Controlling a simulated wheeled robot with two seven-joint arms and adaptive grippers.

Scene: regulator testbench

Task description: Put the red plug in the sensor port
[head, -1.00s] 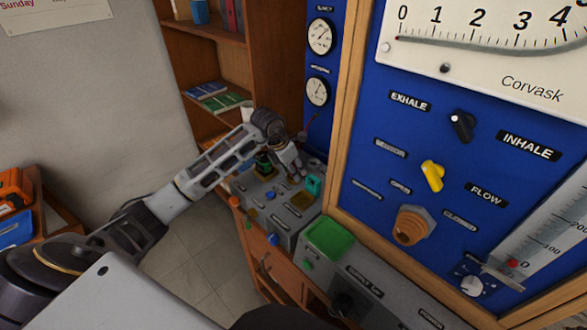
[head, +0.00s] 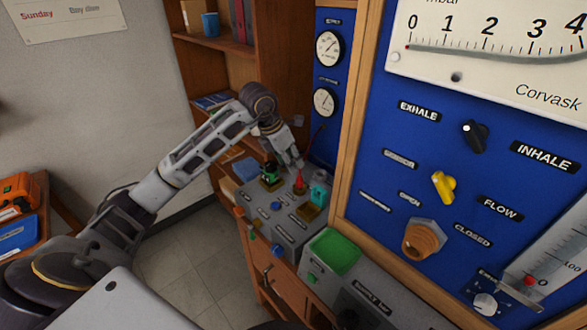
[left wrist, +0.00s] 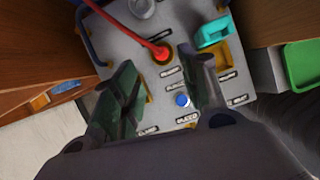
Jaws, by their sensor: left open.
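The red plug (head: 299,184) stands on top of the grey box (head: 284,222), between a dark green piece and a teal piece. In the left wrist view the red plug (left wrist: 160,51) sits in an orange-rimmed round seat, with a red cable running to the upper left. My left gripper (head: 295,164) is just above and behind the red plug in the head view. In the left wrist view its fingers (left wrist: 162,90) are apart with nothing between them, and the plug lies beyond the tips. I cannot tell which place is the sensor port; the small labels are unreadable. My right gripper is not in view.
The teal piece (head: 319,191) and dark green piece (head: 269,172) stand close by on the box. A blue knob (left wrist: 182,100) is near my fingers. A green tray (head: 334,250) lies to the right. The blue panel (head: 395,180) and bookshelf (head: 222,70) border the space.

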